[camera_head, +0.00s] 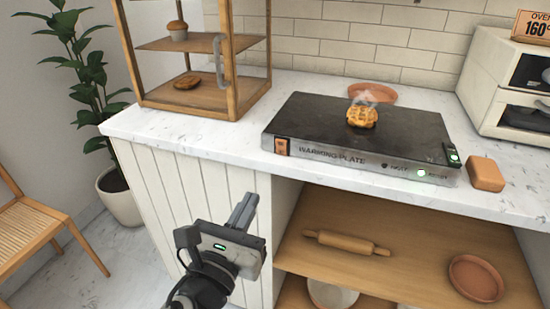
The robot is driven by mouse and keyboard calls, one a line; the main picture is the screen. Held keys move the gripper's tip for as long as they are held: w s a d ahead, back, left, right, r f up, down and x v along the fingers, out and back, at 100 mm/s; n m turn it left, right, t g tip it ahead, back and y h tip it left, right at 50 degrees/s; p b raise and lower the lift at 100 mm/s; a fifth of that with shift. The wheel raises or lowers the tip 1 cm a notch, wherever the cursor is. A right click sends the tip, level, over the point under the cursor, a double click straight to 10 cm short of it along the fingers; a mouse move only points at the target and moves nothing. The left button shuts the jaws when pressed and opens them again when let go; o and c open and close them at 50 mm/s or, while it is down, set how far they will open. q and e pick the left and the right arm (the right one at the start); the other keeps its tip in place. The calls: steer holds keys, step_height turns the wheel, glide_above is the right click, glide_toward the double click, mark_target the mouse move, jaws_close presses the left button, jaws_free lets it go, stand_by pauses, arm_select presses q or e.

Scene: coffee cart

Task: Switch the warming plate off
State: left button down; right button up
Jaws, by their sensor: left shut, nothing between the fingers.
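The warming plate (310,122) is a flat dark slab with a grey, labelled front face, standing on the white counter. A small black switch with a green light (453,156) sits at its front right corner. A second green light (421,173) glows on the front face, by some small lettering. A steaming golden waffle-like pastry (362,116) lies on the plate. My left gripper (244,208) is shut and empty, in front of the counter and lower than its top, left of and well apart from the switch. My right gripper is not in view.
A wooden display case (233,95) with pastries stands left of the plate. A brown block (486,174) lies close right of the switch, and a white oven (490,90) stands behind it. The counter's front edge (230,165) lies beyond my gripper. Shelves below hold a rolling pin (346,242).

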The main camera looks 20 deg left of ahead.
arm_select(q)
steer(key=p, duration=0.2)
glide_toward(280, 144)
steer(key=w, duration=0.5)
steer(key=shift+w+d+r, duration=0.1)
steer(key=shift+w+r, duration=0.1)
steer(key=shift+r, duration=0.1)
steer(key=shift+w, duration=0.7)
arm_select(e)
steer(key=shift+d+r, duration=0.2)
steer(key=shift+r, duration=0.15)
